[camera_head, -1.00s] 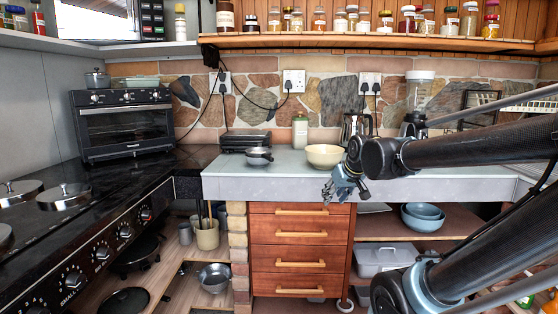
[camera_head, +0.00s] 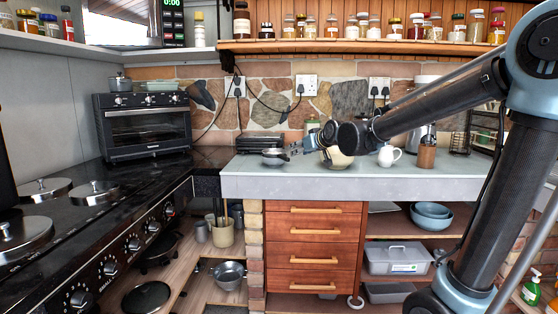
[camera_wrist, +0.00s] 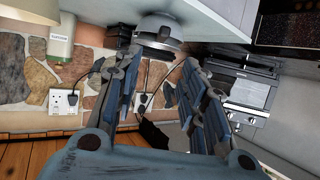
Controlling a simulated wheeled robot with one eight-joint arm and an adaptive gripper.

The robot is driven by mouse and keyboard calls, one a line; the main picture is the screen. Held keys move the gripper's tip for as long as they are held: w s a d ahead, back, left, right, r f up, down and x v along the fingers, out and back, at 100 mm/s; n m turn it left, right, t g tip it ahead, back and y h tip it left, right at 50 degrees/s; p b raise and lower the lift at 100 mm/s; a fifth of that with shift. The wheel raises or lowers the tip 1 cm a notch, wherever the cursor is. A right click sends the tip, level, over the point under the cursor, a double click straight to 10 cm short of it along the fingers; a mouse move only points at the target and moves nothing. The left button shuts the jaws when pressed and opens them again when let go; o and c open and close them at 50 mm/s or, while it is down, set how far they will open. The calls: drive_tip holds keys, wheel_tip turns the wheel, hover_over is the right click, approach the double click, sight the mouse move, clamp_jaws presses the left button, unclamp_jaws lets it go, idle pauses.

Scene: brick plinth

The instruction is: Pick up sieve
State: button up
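A small grey, rounded metal vessel that looks like the sieve (camera_head: 274,157) stands on the pale counter (camera_head: 400,178), in front of a black toaster-like appliance (camera_head: 259,142). Mesh cannot be made out.
A cream bowl (camera_head: 337,160) is partly hidden behind my arm. A green bottle (camera_head: 311,128), white jug (camera_head: 388,155) and brown holder (camera_head: 427,153) stand on the counter. A toaster oven (camera_head: 146,127) stands at left. Counter space left of the sieve looks clear.

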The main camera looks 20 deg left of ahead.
sight(284, 156)
drive_tip(key=shift+f+x, duration=0.15)
drive_tip(key=shift+x, duration=3.7)
drive_tip(key=shift+f+x, duration=0.15)
drive_tip(key=shift+x, duration=3.7)
drive_tip(key=shift+s, duration=0.15)
clamp_jaws()
